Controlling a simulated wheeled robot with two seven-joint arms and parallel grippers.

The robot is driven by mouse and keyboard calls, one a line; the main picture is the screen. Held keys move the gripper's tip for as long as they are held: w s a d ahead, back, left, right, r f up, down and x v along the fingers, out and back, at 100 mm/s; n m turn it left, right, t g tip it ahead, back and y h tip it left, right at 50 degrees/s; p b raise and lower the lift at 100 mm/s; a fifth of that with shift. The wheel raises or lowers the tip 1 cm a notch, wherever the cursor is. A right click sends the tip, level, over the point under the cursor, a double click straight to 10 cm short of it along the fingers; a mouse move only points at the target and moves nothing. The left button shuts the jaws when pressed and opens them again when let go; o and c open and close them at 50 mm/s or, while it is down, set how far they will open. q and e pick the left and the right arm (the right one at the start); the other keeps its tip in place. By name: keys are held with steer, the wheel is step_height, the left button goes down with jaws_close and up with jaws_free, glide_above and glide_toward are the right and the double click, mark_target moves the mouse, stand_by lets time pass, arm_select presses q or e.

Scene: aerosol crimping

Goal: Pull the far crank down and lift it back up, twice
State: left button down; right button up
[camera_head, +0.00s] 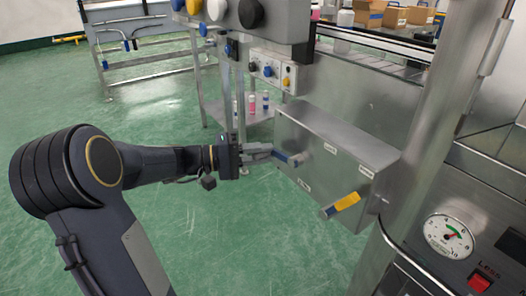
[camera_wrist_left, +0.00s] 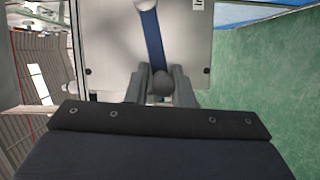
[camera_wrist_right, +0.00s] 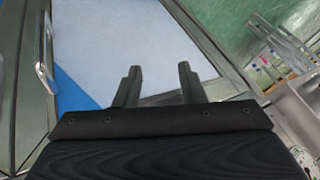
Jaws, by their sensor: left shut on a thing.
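The far crank (camera_head: 291,159) has a blue handle and sits on the front face of a grey metal box (camera_head: 345,135). My left gripper (camera_head: 272,153) is at this crank. In the left wrist view the blue crank arm (camera_wrist_left: 152,40) runs from the box face down between the two fingers (camera_wrist_left: 162,88), which are shut on its dark rounded end. The near crank (camera_head: 341,206) has a yellow handle and is apart from the gripper. In the right wrist view my right gripper (camera_wrist_right: 158,85) is open with nothing between its fingers.
A pressure gauge (camera_head: 448,236) and a red button (camera_head: 480,282) are on the panel at right. A steel post (camera_head: 415,130) stands right of the box. Small bottles (camera_head: 252,102) stand on a low shelf behind.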

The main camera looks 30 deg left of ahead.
arm_select(q)
steer(key=shift+s+d+f+n+t+h+b, duration=0.2)
steer(key=shift+d+f+n+t+b, duration=0.2)
steer(key=shift+f+n, duration=0.65)
steer(key=shift+s+d+f+n+t+h+b, duration=0.2)
steer(key=shift+d+f+n+t, duration=0.35)
steer(key=shift+n, duration=0.8)
steer(key=shift+s+d+f+n+t+h+b, duration=0.15)
steer(key=shift+f+n+t+h+b, duration=0.15)
steer(key=shift+f+n, duration=0.8)
steer(key=shift+d+r, duration=0.1)
steer(key=c, duration=1.4)
jaws_free()
steer(key=shift+w+r, duration=0.1)
steer(key=shift+w, duration=0.05)
steer(key=shift+o, duration=0.2)
